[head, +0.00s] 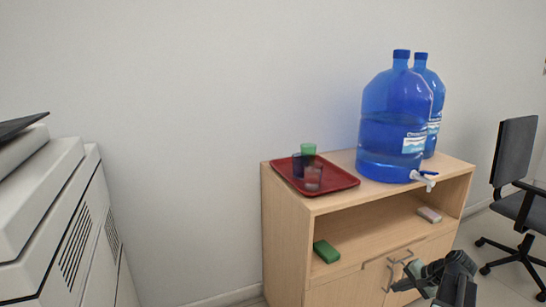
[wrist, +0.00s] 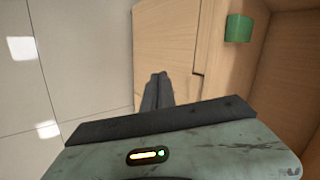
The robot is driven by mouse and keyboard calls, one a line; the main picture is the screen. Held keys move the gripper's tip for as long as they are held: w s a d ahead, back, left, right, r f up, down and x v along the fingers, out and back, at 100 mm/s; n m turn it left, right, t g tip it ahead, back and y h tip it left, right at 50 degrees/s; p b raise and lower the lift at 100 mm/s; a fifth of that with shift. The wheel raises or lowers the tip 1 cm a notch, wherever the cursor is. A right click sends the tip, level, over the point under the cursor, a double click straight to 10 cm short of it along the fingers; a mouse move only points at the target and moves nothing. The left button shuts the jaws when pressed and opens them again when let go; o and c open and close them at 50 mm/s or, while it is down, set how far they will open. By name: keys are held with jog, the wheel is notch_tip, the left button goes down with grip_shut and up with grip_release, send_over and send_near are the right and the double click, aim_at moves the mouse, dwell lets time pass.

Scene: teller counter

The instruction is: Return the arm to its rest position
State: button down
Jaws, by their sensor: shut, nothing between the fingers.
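My gripper (wrist: 158,76) shows in the wrist view with its two dark fingers together and nothing between them. In the head view my gripper (head: 402,284) and part of my arm are at the lower right, in front of the wooden cabinet (head: 290,240). The fingers point toward the cabinet's front in the wrist view; I cannot tell whether they touch it.
A red tray (head: 338,181) with several cups and blue water bottles (head: 385,115) stand on the cabinet. A green block (head: 326,251) lies on its shelf, also in the wrist view (wrist: 238,28). A printer (head: 45,220) is left, an office chair (head: 515,150) right.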

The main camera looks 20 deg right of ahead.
jog(key=w+a+f+n+g, duration=0.2)
jog(key=w+a+n, duration=0.1)
jog(key=a, duration=0.9)
jog(key=w+a+f+n+g, duration=0.1)
jog(key=w+a+n+g, duration=0.2)
jog(key=a, duration=0.9)
jog(key=s+a+f+n+g+h, duration=0.1)
jog(key=a+n, duration=0.3)
jog(key=a, duration=0.7)
jog(key=s+a+f+n+g+h, duration=0.1)
jog(key=a+n+h, duration=0.15)
jog(key=a, duration=0.75)
notch_tip(320, 180, up, 35)
jog(key=p, duration=3.4)
jog(key=shift+f+n+y, duration=0.2)
jog(key=shift+n+y, duration=0.15)
jog(key=shift+y, duration=0.1)
jog(key=shift+w+a, duration=0.1)
